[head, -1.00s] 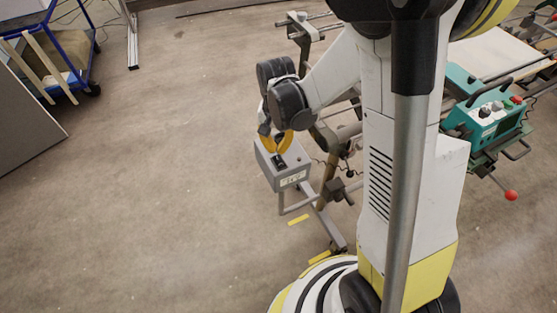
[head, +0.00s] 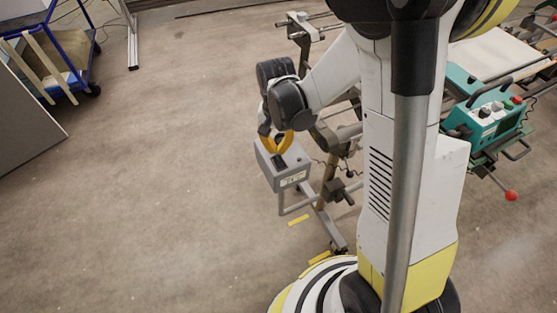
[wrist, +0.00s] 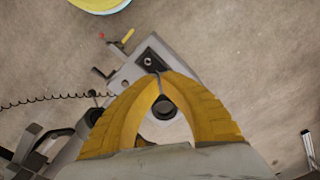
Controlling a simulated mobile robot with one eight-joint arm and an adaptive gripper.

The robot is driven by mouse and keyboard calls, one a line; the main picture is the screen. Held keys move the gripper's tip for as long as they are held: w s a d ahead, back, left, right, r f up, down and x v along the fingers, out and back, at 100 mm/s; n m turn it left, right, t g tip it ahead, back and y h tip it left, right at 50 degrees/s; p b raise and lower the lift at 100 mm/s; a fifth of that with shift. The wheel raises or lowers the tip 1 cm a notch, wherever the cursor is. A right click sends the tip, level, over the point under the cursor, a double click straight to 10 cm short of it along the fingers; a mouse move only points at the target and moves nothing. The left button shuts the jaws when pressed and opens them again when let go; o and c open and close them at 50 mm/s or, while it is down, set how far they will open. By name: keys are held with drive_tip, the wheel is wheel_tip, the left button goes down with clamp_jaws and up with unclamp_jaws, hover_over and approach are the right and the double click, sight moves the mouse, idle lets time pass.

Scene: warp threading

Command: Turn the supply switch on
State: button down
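The supply switch box (head: 286,172) is a small grey box with a pale label on its front, on a stand in the head view. In the wrist view, its top carries a dark plate (wrist: 151,55) with a round fitting. My gripper (head: 277,153) is just above the box, its yellow fingers pointing down at the top. In the wrist view my gripper (wrist: 158,74) has its fingertips together over the near end of the dark plate. A dark round part shows in the arch between the fingers. The fingers hide the switch, so its position cannot be told.
A teal control unit (head: 487,112) with knobs and a handle stands at the right on a frame with a red ball knob (head: 511,195). A blue cart (head: 70,70) is at the upper left. The floor left of the box is clear.

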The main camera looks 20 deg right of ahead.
sight(277, 157)
drive_tip(key=shift+f+b, duration=1.55)
drive_tip(key=shift+f, duration=0.3)
idle(0.6)
drive_tip(key=shift+r, duration=0.15)
drive_tip(key=shift+r+p, duration=2.6)
drive_tip(key=shift+r, duration=0.8)
